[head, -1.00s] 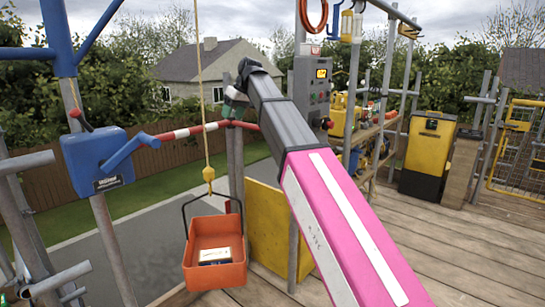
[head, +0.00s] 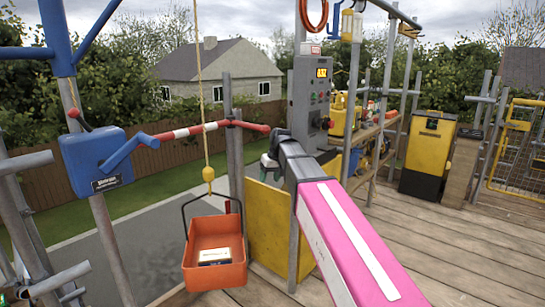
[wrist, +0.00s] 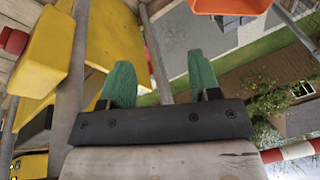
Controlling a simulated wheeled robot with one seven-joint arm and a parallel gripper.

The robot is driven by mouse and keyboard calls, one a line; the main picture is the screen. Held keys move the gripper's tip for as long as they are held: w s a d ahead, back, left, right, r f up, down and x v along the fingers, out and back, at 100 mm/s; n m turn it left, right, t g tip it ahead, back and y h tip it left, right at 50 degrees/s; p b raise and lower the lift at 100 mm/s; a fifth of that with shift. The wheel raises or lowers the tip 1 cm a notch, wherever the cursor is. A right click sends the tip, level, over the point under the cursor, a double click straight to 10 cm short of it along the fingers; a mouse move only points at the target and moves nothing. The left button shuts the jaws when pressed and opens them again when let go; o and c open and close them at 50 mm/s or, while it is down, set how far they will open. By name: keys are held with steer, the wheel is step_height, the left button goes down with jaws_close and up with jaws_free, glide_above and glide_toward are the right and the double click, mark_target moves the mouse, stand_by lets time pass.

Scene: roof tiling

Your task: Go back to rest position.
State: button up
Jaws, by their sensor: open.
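My gripper shows in the wrist view (wrist: 160,84) with its two green fingers spread apart and nothing between them. In the head view my arm reaches forward from the lower right, and its end, with a bit of green finger (head: 268,160), is in front of the grey post and above the yellow panel. The fingertips are mostly hidden there behind my own arm link.
An orange bucket (head: 215,270) hangs from a rope left of my arm, with a small labelled item inside. A blue winch (head: 97,162) with a red-and-white bar stands left. A grey control box (head: 311,95), a yellow panel (head: 268,225) and scaffold poles are close by.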

steer(key=s+d+f+m+h, duration=0.1)
steer(key=s+d+f, duration=0.5)
steer(key=f, duration=0.3)
steer(key=s+d+f+m+g+h, duration=0.1)
steer(key=s+d+f+m, duration=0.1)
steer(key=s+d+f, duration=0.5)
steer(key=s+d+f+m+h, duration=0.1)
steer(key=s+d+f+m, duration=0.1)
steer(key=s+d+f, duration=0.5)
step_height(320, 180, down, 6)
steer(key=shift+s+r, duration=0.2)
